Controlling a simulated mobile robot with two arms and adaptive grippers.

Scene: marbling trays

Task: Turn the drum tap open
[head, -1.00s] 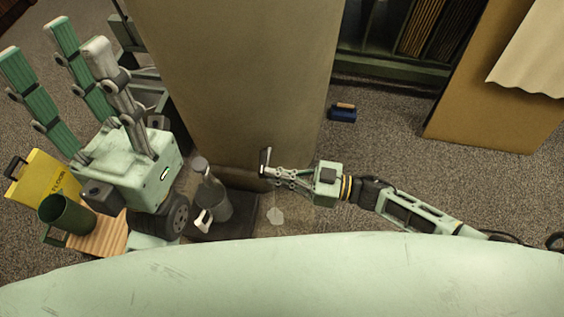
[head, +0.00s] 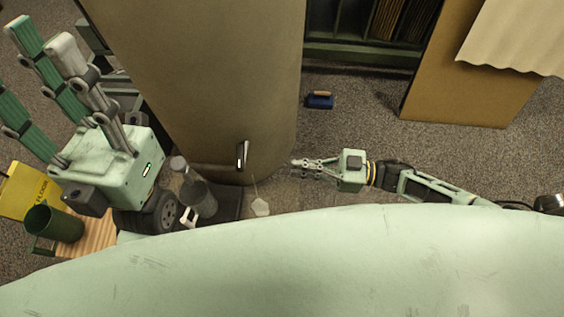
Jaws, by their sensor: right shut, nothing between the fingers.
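The drum (head: 225,60) is a large tan cylinder in the upper middle of the head view. Its tap (head: 242,155) shows as a small dark and silver lever low on the drum's near side, standing nearly upright in the picture. A thin pale line runs down from near the tap to a whitish patch (head: 260,207) on the floor; I cannot tell if it is liquid. My right gripper (head: 295,167) is shut and empty, to the right of the tap and clear of it. My left gripper is not in view.
A green wheeled machine (head: 105,155) with upright posts stands left. Beside it are a dark grey jug (head: 199,200), a green mug (head: 62,225) and a yellow sign (head: 25,190). A blue block (head: 320,100) lies on the floor behind my right gripper. Floor to the right is open.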

